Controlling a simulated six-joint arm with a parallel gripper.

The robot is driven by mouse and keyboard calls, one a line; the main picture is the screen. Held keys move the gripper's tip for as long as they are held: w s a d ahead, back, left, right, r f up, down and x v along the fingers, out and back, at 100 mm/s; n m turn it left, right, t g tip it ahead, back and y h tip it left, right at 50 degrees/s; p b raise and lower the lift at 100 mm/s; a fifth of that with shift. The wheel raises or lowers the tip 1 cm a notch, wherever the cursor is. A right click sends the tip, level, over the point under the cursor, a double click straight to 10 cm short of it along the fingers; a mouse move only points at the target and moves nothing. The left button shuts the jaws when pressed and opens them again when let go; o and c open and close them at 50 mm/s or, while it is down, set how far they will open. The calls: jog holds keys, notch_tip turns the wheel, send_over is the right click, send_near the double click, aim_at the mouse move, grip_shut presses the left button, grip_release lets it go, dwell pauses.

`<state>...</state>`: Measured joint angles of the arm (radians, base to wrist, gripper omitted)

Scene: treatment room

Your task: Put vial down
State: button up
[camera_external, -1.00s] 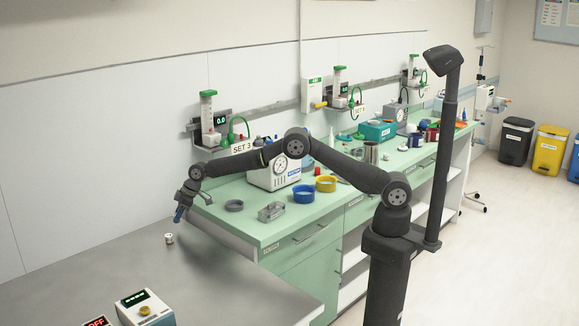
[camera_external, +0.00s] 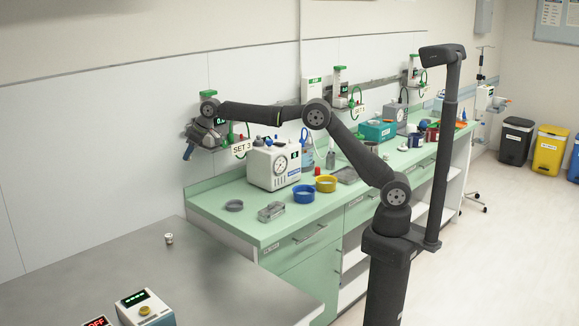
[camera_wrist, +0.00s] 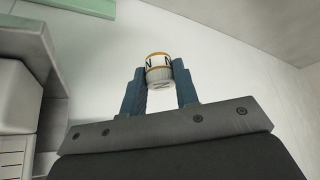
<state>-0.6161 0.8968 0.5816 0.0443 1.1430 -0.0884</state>
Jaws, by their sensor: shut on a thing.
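My gripper (camera_wrist: 159,84) is shut on a white vial (camera_wrist: 158,70) with orange bands and dark lettering, clasped between the two blue-grey fingers in the wrist view. In the camera_external view my gripper (camera_external: 188,153) is raised in front of the wall at the left end of the green counter, beside the SET 3 sign. The held vial cannot be made out there. A small whitish vial-like item (camera_external: 169,239) stands on the grey table (camera_external: 210,275), well below my gripper.
The grey table is mostly bare, with a device with a yellow knob (camera_external: 145,309) at its front. The green counter (camera_external: 228,223) carries a grey ring (camera_external: 234,206), a clear tray (camera_external: 271,211), a blue ring (camera_external: 303,194), a yellow ring (camera_external: 326,184) and a gauge box (camera_external: 273,166).

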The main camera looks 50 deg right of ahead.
jog(key=s+d+r+m+h, duration=0.1)
jog(key=s+d+r+m, duration=0.15)
jog(key=d+r, duration=0.9)
jog(key=s+d+f+m, duration=0.1)
jog(key=d+f, duration=0.2)
jog(key=d, duration=0.8)
jog(key=s+d+f+m+t+h, duration=0.1)
jog(key=d+f+m, duration=0.1)
jog(key=d, duration=0.8)
jog(key=s+d+f+m+h, duration=0.1)
jog(key=d+f, duration=0.3)
jog(key=d, duration=0.7)
jog(key=shift+s+d+f, duration=0.1)
jog(key=shift+s+d, duration=0.1)
jog(key=shift+d, duration=0.1)
jog(key=s+d+f, duration=0.1)
jog(key=s+d, duration=0.2)
jog(key=d, duration=0.2)
jog(key=s+d+f+m, duration=0.1)
jog(key=s+d+f, duration=0.1)
jog(key=d, duration=0.3)
jog(key=shift+s+d+f+h, duration=0.3)
jog(key=shift+s+h, duration=0.1)
jog(key=shift+s, duration=0.15)
jog(key=shift+m, duration=0.25)
